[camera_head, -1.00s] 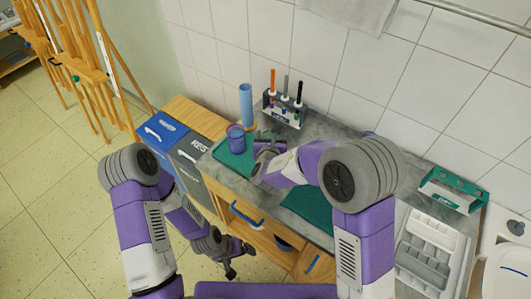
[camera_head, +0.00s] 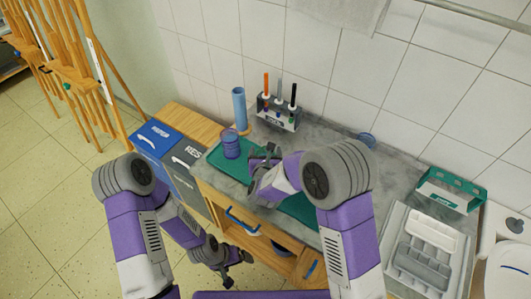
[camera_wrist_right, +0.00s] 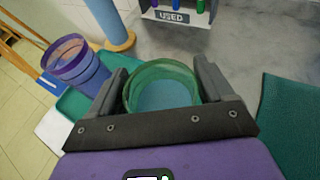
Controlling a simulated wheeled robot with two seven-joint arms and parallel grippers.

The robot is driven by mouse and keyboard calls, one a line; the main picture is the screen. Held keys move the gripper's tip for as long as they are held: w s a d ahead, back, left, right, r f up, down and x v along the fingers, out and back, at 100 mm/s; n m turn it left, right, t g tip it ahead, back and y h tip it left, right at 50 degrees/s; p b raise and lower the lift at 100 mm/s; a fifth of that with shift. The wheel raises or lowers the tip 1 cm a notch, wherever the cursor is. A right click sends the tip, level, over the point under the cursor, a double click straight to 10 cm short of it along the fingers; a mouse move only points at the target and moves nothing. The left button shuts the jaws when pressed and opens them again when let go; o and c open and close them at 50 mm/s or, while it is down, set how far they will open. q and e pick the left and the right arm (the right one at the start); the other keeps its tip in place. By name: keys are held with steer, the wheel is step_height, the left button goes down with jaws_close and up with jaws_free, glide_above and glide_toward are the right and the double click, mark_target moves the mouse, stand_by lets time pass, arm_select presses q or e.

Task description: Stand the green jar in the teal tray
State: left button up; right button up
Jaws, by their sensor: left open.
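The green jar (camera_wrist_right: 162,82) is open-topped and see-through, seen from above in the right wrist view. My right gripper (camera_wrist_right: 164,85) has one finger against each side of it. In the head view my right gripper (camera_head: 264,152) is over the counter, and the jar is mostly hidden there. The teal tray (camera_head: 217,148) lies on the counter to the left of this gripper; its edge also shows in the right wrist view (camera_wrist_right: 72,104). A purple-blue jar (camera_head: 231,144) stands at the tray. My left gripper (camera_head: 238,268) is open and empty, low in front of the cabinet.
A blue cylinder on a wooden base (camera_head: 239,108) and a marker rack (camera_head: 277,112) stand by the wall. A dark teal mat (camera_head: 300,208) lies partly under my right arm. A white cutlery tray (camera_head: 428,250) and a teal-white holder (camera_head: 450,190) are at right.

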steer(key=shift+o, duration=1)
steer(key=shift+r, duration=0.1)
steer(key=shift+s+r+p, duration=0.15)
steer(key=shift+r+p, duration=0.05)
steer(key=shift+p, duration=0.1)
steer(key=v, duration=1.1)
steer(key=shift+s+p, duration=0.35)
